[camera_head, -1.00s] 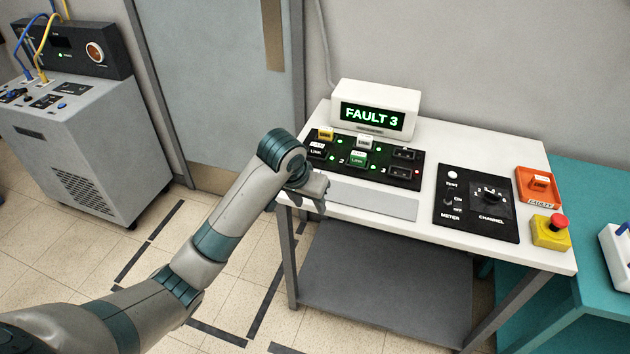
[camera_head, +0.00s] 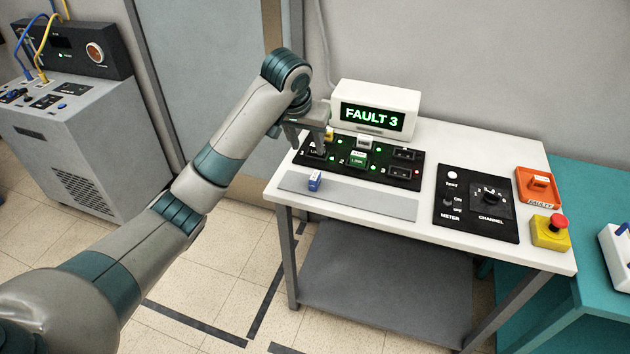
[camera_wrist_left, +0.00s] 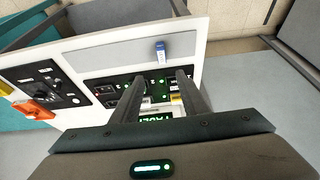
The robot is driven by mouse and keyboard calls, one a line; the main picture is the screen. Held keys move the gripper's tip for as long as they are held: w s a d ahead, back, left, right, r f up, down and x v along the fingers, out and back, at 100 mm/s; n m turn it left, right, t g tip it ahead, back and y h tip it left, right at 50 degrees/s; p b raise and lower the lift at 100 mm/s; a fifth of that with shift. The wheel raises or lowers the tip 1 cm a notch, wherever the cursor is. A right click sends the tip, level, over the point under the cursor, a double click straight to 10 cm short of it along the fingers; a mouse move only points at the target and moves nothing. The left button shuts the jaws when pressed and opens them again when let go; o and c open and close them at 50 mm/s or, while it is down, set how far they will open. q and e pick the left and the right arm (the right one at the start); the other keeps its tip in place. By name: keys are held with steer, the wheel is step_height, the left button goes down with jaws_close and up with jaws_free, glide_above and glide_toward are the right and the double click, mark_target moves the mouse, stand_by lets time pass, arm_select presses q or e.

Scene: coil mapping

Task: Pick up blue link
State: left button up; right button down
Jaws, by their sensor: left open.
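The blue link (camera_head: 315,181), a small block with a white part, rests on the left end of the grey strip (camera_head: 370,203) at the table's front. It also shows in the left wrist view (camera_wrist_left: 160,51), beyond the fingertips. My left gripper (camera_head: 309,143) is open over the left end of the black link panel (camera_head: 340,171), behind the blue link and apart from it. In the left wrist view the two fingers (camera_wrist_left: 159,88) are spread with nothing held between them. My right gripper is not in view.
On the panel sit a yellow link (camera_head: 329,134), a white link (camera_head: 364,142) and a green link (camera_head: 358,158). Behind stands a white display (camera_head: 375,108) reading FAULT 3. To the right are a meter panel (camera_head: 476,203), an orange FAULTY tray (camera_head: 524,203) and a red-topped yellow button (camera_head: 551,231).

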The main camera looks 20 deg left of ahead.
arm_select(q)
steer(key=p, duration=0.4)
glide_toward(315, 176)
steer(key=x, duration=0.3)
steer(key=shift+d, duration=0.15)
steer(key=shift+w+f, duration=0.1)
steer(key=shift+w+f+p, duration=0.2)
steer(key=shift+f+p, duration=0.1)
steer(key=shift+f, duration=0.1)
steer(key=p+x, duration=0.1)
steer(key=x, duration=0.1)
steer(key=shift+w+a+f, duration=0.15)
steer(key=shift+a+f, duration=0.05)
steer(key=shift+f, duration=0.2)
steer(key=shift+w+f, duration=0.25)
steer(key=shift+f, duration=0.4)
jaws_close()
